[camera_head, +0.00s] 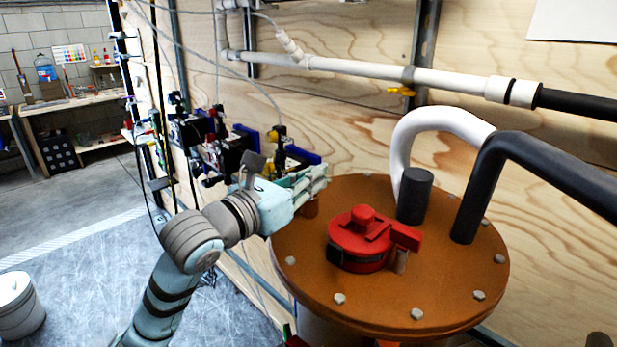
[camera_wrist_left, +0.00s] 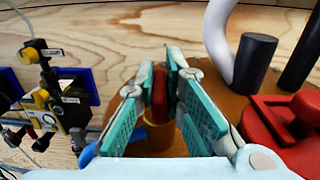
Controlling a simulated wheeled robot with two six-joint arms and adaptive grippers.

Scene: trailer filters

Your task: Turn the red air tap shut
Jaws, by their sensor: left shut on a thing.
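The red air tap (camera_wrist_left: 160,94) shows in the left wrist view as a narrow red handle above a brass-coloured body. My left gripper (camera_wrist_left: 162,85) is shut on the red handle, with a green-padded finger on each side. In the head view my left gripper (camera_head: 318,180) reaches in from the left to the lid's left edge and hides most of the tap. The handle's exact angle is hard to tell. My right gripper is in neither view.
A bulky red fitting (camera_head: 365,238) sits on the lid, close to the gripper's right. A dark post (camera_head: 415,195), a white hose (camera_head: 425,115) and a black pipe (camera_head: 540,160) rise behind it. Valves with blue and black parts (camera_head: 215,145) line the wooden wall.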

